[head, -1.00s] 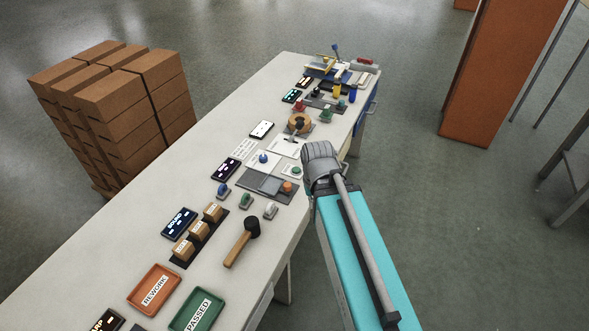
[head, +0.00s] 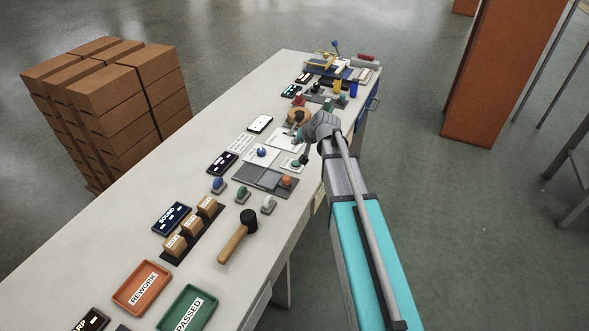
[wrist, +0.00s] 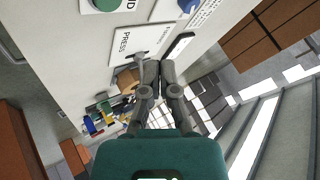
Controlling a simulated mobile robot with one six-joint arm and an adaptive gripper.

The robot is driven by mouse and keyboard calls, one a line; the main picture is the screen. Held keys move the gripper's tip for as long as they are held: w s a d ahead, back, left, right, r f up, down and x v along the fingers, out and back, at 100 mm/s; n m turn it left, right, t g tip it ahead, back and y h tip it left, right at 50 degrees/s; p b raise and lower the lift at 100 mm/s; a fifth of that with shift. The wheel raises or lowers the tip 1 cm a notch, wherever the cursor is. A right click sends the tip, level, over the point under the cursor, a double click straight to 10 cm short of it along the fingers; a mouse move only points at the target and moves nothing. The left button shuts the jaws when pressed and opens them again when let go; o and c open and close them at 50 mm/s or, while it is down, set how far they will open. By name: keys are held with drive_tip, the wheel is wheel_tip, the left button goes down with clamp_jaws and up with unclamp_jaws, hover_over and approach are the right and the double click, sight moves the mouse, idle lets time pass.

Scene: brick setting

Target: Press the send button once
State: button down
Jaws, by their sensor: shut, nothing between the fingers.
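A green button (wrist: 105,4) on a white plate is at the top left edge of the wrist view. Part of its label shows, ending in "ND"; the rest is cut off. In the head view, a small green button on a white plate (head: 295,163) sits near the table's right edge, just below my gripper (head: 304,157). My gripper also shows in the wrist view (wrist: 152,68), its two fingers together and empty. I cannot tell whether the tips touch anything.
A white plate marked "PRESS" (wrist: 125,44) and a blue knob (head: 262,151) are close by. An orange button (head: 287,181) sits on a grey panel. A mallet (head: 239,236) and several blocks lie nearer on the table (head: 105,245).

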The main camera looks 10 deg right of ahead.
sight(293, 161)
drive_tip(key=shift+w+d+r+t, duration=0.1)
drive_tip(key=shift+w+t, duration=0.1)
drive_tip(key=shift+w, duration=0.35)
drive_tip(key=shift+w+d+r+t, duration=0.1)
drive_tip(key=shift+w+t, duration=0.1)
drive_tip(key=shift+w, duration=0.3)
drive_tip(key=shift+f, duration=0.2)
wheel_tip(293, 161, down, 9)
drive_tip(key=b, duration=0.9)
drive_tip(key=shift+r, duration=0.2)
drive_tip(key=shift+s+f+b, duration=0.1)
drive_tip(key=shift+f+b, duration=0.75)
drive_tip(key=shift+b, duration=0.05)
idle(1.7)
drive_tip(key=shift+r, duration=0.1)
drive_tip(key=shift+r+p, duration=0.8)
drive_tip(key=shift+p, duration=0.15)
drive_tip(key=shift+r+p, duration=2.5)
